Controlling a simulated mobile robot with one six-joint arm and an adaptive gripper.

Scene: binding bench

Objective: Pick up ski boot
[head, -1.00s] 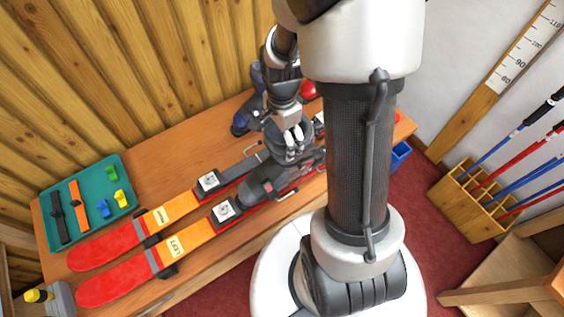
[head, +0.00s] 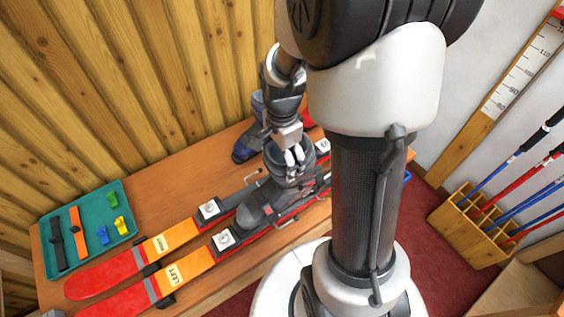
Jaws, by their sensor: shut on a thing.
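A dark grey ski boot (head: 258,205) is in the head view, over the near ski marked LEFT (head: 196,258), with its toe toward the lower left. My gripper (head: 294,158) is shut on the upper part of this boot, at its cuff. I cannot tell whether the sole touches the ski binding. A second boot, dark with blue parts (head: 246,148), stands behind it on the bench, partly hidden by my arm. The far ski (head: 165,240) lies beside the near one.
A teal tray (head: 50,268) with straps and small coloured pieces lies at the bench's left end. A red object (head: 308,119) shows partly behind my arm. A wooden pole rack (head: 466,237) stands right.

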